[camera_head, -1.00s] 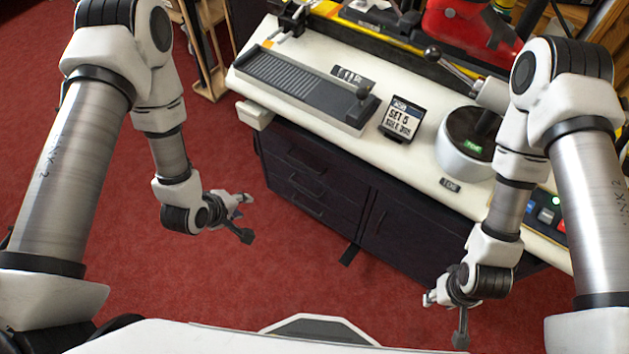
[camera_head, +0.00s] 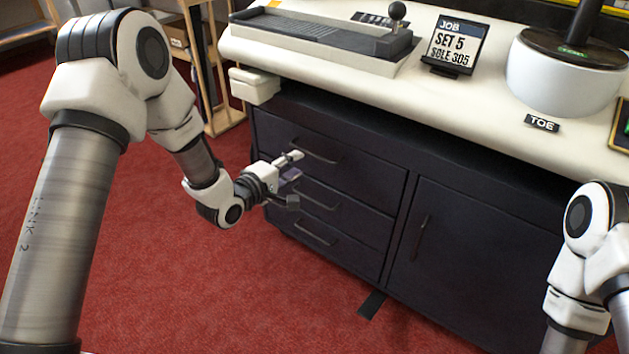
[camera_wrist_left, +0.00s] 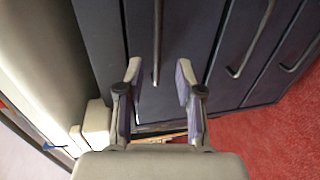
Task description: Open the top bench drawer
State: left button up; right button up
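The top bench drawer (camera_head: 345,165) is the uppermost of the three dark drawers on the left of the bench front, and it is shut. Its dark bar handle (camera_head: 314,152) is bare. In the left wrist view the handle (camera_wrist_left: 157,45) runs up the picture, its near end between the finger lines. My left gripper (camera_head: 293,178) is open and empty in front of the drawers' left side. In the left wrist view its fingers (camera_wrist_left: 159,85) stand apart with the handle's end in the gap; contact cannot be told. My right gripper is out of view.
Two lower drawers with handles (camera_head: 318,198) and a cupboard door (camera_head: 445,240) share the bench front. The white worktop (camera_head: 480,105) overhangs them, with a white block (camera_head: 254,86) at its left corner.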

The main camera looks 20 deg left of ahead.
aim_at(311, 155)
pick_arm(q)
jog(key=b+x, duration=0.2)
jog(key=x, duration=0.5)
jog(key=shift+w+r+b, duration=0.1)
jog(key=shift+w+b, duration=0.15)
jog(key=shift+b, duration=0.1)
grip_shut()
